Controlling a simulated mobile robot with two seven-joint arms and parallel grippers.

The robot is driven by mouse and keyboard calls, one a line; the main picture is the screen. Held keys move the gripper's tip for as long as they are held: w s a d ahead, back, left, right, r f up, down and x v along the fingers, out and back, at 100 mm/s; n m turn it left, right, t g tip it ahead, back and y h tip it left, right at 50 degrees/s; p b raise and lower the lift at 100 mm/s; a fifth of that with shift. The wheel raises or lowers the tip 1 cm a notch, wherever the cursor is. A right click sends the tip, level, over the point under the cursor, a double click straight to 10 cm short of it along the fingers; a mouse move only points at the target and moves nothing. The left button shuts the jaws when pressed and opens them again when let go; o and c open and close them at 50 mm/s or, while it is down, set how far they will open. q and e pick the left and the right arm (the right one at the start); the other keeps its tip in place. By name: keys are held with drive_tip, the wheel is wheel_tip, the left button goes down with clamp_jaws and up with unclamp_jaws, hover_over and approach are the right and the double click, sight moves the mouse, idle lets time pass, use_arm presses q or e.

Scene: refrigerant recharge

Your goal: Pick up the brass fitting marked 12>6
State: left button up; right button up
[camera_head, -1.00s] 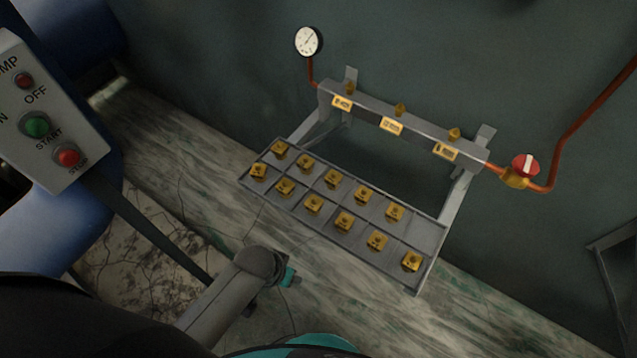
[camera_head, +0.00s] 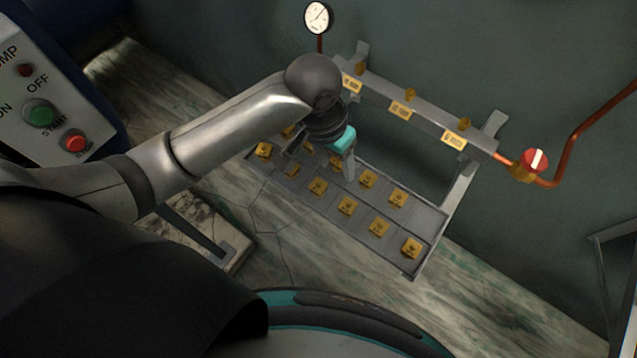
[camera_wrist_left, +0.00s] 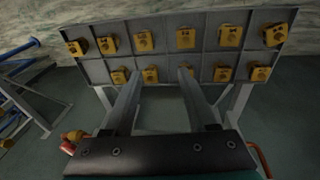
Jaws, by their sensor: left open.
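Several brass fittings, such as one near the front right corner (camera_head: 411,248) and one in the middle (camera_head: 318,187), sit in the compartments of a grey tray (camera_head: 432,222). Their markings are too small to read, so I cannot tell which is 12>6. My left gripper (camera_head: 322,165) is open above the left half of the tray and hides some fittings. In the left wrist view its two fingers (camera_wrist_left: 160,76) reach towards the tray's near row there, with one fitting (camera_wrist_left: 150,76) between the fingers and another (camera_wrist_left: 187,71) at the right fingertip. My right gripper is out of view.
A grey manifold bar (camera_head: 425,121) with yellow labels and brass ports runs behind the tray. A pressure gauge (camera_head: 317,17) stands at its left end and a red valve handle (camera_head: 534,161) at its right. A control box (camera_head: 50,100) with buttons is at left.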

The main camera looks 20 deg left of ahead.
sight(318, 183)
use_arm(q)
drive_tip(key=a+r+y, duration=0.2)
drive_tip(key=a+r, duration=0.1)
drive_tip(key=a, duration=0.1)
drive_tip(key=shift+g, duration=0.4)
drive_tip(key=f, duration=0.3)
drive_tip(key=f+b, duration=0.1)
drive_tip(key=f, duration=0.2)
drive_tip(key=w+f+b, duration=0.1)
drive_tip(key=f, duration=0.3)
drive_tip(key=shift+d, duration=0.2)
drive_tip(key=f, duration=0.1)
drive_tip(key=f+b, duration=0.1)
drive_tip(key=f, duration=0.3)
drive_tip(key=shift+s+d+f+b, duration=0.1)
drive_tip(key=shift+s+b, duration=0.15)
drive_tip(key=shift+b, duration=0.15)
drive_tip(key=shift+c, duration=0.4)
clamp_jaws()
